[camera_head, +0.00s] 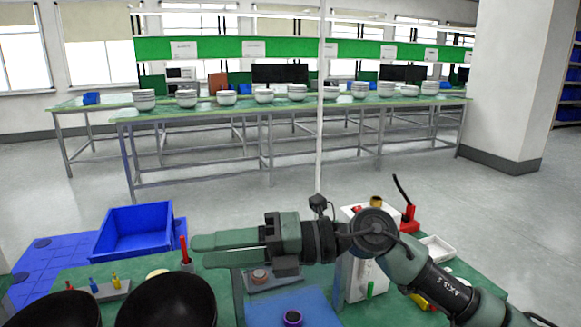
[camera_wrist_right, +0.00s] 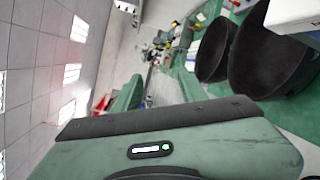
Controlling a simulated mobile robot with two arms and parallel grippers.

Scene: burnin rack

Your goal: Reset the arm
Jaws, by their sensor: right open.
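My right arm (camera_head: 429,282) comes in from the lower right of the head view and reaches left over the green table. Its green right gripper (camera_head: 198,252) points left, held above the tabletop. The two fingers are apart, with nothing seen between them. In the right wrist view the gripper's fingers (camera_wrist_right: 160,88) show on both sides of a gap, above the green gripper body. My left arm and left gripper are not in view.
The green table (camera_head: 222,283) bears two dark bowl-like shapes (camera_head: 168,302), a blue mat (camera_head: 318,305), a white box (camera_head: 356,283) and a red-based tool (camera_head: 410,219). A blue bin (camera_head: 134,231) stands beyond it. Open floor lies before the far benches.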

